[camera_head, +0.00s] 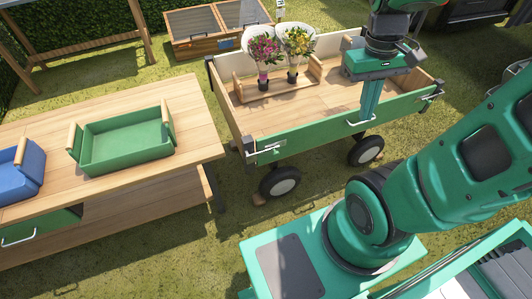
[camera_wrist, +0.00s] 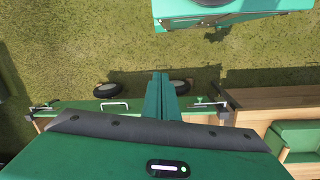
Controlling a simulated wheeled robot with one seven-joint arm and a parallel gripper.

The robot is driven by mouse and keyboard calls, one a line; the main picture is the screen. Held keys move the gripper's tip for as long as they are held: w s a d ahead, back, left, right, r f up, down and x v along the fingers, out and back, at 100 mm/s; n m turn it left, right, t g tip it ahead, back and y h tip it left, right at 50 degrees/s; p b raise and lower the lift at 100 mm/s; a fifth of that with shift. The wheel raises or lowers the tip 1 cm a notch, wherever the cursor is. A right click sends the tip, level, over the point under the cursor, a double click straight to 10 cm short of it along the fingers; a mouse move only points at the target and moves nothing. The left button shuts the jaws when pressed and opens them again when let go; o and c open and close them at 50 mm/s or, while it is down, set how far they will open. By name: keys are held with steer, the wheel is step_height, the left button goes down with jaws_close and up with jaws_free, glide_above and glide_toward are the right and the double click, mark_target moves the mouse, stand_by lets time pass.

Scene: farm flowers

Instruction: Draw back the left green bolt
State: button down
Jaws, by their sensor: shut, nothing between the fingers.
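The left bolt (camera_head: 266,150) is a small metal bolt at the left end of the wagon's green side panel (camera_head: 312,130). In the wrist view the bolt (camera_wrist: 212,103) shows right of my fingers; whether it is drawn is too small to tell. A second bolt (camera_head: 432,96) sits at the panel's right end. My gripper (camera_head: 366,118) points down in front of the panel, beside its white handle (camera_head: 355,124), well right of the left bolt. In the wrist view my gripper (camera_wrist: 161,76) has its fingers shut together, with nothing between them.
Two bouquets (camera_head: 264,50) (camera_head: 297,42) stand in a wooden rack inside the wagon. A wooden bench (camera_head: 200,120) with a green tray (camera_head: 125,140) and a blue tray (camera_head: 20,172) stands left, close to the wagon's left end. Grass lies open before the wheels (camera_head: 281,181).

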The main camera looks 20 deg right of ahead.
steer(key=w+a+f+n+h, duration=0.2)
steer(key=w+a+f+n, duration=0.2)
steer(key=w+n, duration=0.3)
steer(key=n+h, duration=0.4)
steer(key=n, duration=0.6)
glide_above(274, 154)
steer(key=s+a, duration=0.3)
step_height(274, 154, down, 10)
steer(key=f, duration=0.1)
steer(key=a+f+n+t+h, duration=0.2)
steer(key=a+f+n, duration=0.4)
steer(key=a, duration=0.3)
steer(key=shift+f+t, duration=0.4)
steer(key=shift+t, duration=0.2)
steer(key=shift+w+f, duration=0.1)
steer(key=shift+w, duration=0.05)
steer(key=x, duration=1.3)
steer(key=shift+d+f, duration=0.2)
steer(key=shift+d, duration=0.15)
